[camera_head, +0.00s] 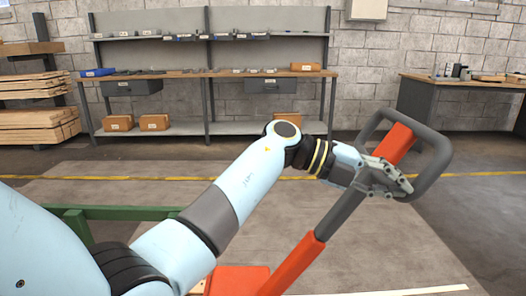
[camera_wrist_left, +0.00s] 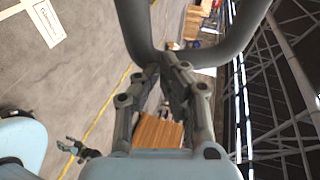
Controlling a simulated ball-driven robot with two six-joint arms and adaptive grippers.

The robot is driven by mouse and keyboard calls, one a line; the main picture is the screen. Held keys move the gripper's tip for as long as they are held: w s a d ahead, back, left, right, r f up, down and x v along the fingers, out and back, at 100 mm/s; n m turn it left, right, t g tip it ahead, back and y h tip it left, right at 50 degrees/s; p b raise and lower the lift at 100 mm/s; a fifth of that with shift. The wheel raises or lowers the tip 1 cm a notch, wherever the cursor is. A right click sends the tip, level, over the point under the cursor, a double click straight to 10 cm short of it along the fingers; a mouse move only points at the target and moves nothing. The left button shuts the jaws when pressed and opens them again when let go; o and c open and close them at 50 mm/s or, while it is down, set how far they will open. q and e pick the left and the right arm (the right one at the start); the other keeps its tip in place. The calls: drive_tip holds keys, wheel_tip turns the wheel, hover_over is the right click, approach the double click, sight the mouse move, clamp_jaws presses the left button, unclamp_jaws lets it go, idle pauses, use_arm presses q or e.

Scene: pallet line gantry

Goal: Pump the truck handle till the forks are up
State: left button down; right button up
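The truck handle is a dark grey loop (camera_head: 438,150) on a tilted red and grey shaft (camera_head: 342,212). It leans up and to the right from the red truck body (camera_head: 240,280) at the bottom edge. My left gripper (camera_head: 402,188) is at the lower part of the loop, its fingers closed in around it. In the left wrist view the fingertips (camera_wrist_left: 164,68) meet the bend of the grey loop (camera_wrist_left: 225,45). My right gripper (camera_wrist_left: 68,144) shows small in the left wrist view, empty, its fingers apart. The forks are not visible.
A workbench (camera_head: 225,74) with shelves and boxes stands at the back wall. Stacked timber (camera_head: 35,120) is at the left, and another bench (camera_head: 450,95) at the back right. A green frame (camera_head: 120,212) is behind my left arm. The floor around the handle is clear.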

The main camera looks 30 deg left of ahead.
sight(411, 195)
use_arm(q)
drive_tip(key=w+d+f, duration=0.1)
drive_tip(key=d+f, duration=0.1)
drive_tip(key=shift+w+d+b, duration=0.35)
drive_tip(key=shift+w+d+f, duration=0.1)
drive_tip(key=shift+w+d, duration=0.1)
drive_tip(key=shift+d, duration=0.05)
drive_tip(key=shift+a, duration=0.1)
